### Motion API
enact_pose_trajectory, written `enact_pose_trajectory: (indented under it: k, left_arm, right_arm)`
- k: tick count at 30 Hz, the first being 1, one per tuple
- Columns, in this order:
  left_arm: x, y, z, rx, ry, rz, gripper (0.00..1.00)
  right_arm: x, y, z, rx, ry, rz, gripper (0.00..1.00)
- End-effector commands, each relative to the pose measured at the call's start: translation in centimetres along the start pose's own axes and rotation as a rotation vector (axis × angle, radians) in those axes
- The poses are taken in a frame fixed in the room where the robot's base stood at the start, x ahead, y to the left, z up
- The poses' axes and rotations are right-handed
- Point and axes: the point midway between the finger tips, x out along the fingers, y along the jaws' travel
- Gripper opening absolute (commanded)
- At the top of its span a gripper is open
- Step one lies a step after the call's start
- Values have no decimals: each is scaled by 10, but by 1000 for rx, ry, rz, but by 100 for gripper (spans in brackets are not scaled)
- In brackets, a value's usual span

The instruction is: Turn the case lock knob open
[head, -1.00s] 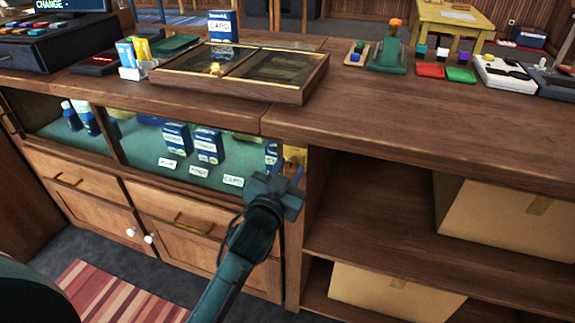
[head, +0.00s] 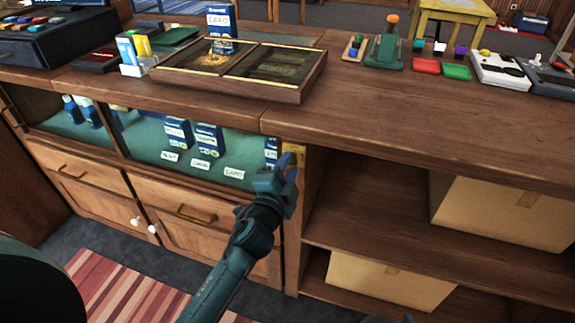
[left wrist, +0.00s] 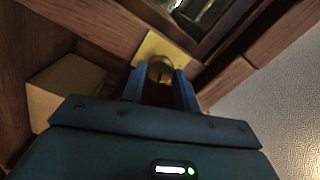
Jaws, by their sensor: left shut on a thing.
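The case lock knob (left wrist: 160,69) is a small round brass knob on a square brass plate (left wrist: 152,47), seen in the left wrist view. In the head view the plate (head: 294,153) shows on the post at the right end of the glass display case (head: 190,145); the knob is hidden there by my gripper. My left gripper (left wrist: 160,80) has one blue finger on each side of the knob and is shut on it. In the head view the left gripper (head: 287,167) is close against the plate. My right gripper is not in view.
The wooden counter (head: 420,110) overhangs the case just above my left gripper. Open shelves with a cardboard box (head: 500,210) and a lower box (head: 385,285) are to the right. Drawers (head: 190,205) lie below the glass.

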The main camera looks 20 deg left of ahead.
Motion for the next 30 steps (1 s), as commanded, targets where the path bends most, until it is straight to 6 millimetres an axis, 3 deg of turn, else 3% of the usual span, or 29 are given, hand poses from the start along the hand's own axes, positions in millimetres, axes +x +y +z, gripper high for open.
enact_pose_trajectory:
  k: [15,30]
  left_arm:
    - [1,-1,-1,325,3,-5,8]
    - [1,-1,-1,380,2,-5,8]
  right_arm:
    - [0,-1,-5,-10,-1,2,36]
    - [-1,-1,-4,-11,-5,3,36]
